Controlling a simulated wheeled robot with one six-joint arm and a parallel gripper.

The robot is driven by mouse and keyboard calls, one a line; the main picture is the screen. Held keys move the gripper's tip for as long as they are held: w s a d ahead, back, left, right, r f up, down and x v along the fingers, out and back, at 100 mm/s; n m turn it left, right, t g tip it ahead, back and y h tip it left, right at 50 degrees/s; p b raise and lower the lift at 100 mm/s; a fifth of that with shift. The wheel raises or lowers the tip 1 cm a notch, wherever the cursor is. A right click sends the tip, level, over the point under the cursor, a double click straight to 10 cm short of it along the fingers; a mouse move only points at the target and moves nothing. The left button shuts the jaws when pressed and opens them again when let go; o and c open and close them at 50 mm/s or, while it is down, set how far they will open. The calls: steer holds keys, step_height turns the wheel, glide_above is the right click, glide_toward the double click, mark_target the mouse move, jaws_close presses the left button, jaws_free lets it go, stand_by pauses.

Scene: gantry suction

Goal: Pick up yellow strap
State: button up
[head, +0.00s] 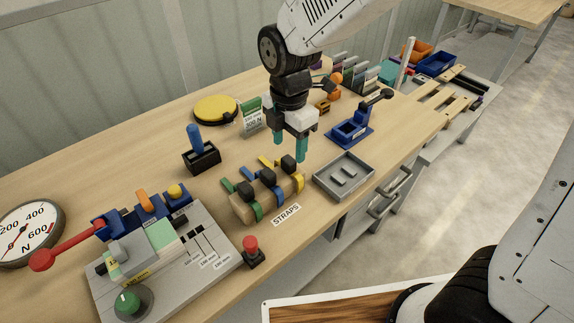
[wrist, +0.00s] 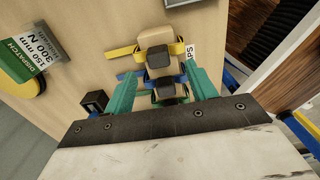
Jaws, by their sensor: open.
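The yellow strap (head: 299,183) lies over the right end of a tan wooden block (head: 240,209), with a black buckle on top. In the wrist view the yellow strap (wrist: 122,52) crosses the far end of the block, beyond the fingertips. A blue strap (head: 277,194) and a green strap (head: 256,211) lie beside it on the block. My gripper (head: 290,150) is open and empty, with teal fingers pointing down above the block.
A grey tray (head: 343,191) stands close to the right of the block. A red button (head: 251,247) and a grey test fixture (head: 190,282) are to the front left. A blue-handled black holder (head: 201,158) and a blue clamp (head: 352,132) stand behind.

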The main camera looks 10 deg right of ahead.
mark_target(289, 159)
step_height(289, 159, down, 5)
steer(key=shift+w, duration=0.15)
steer(key=c, duration=1.1)
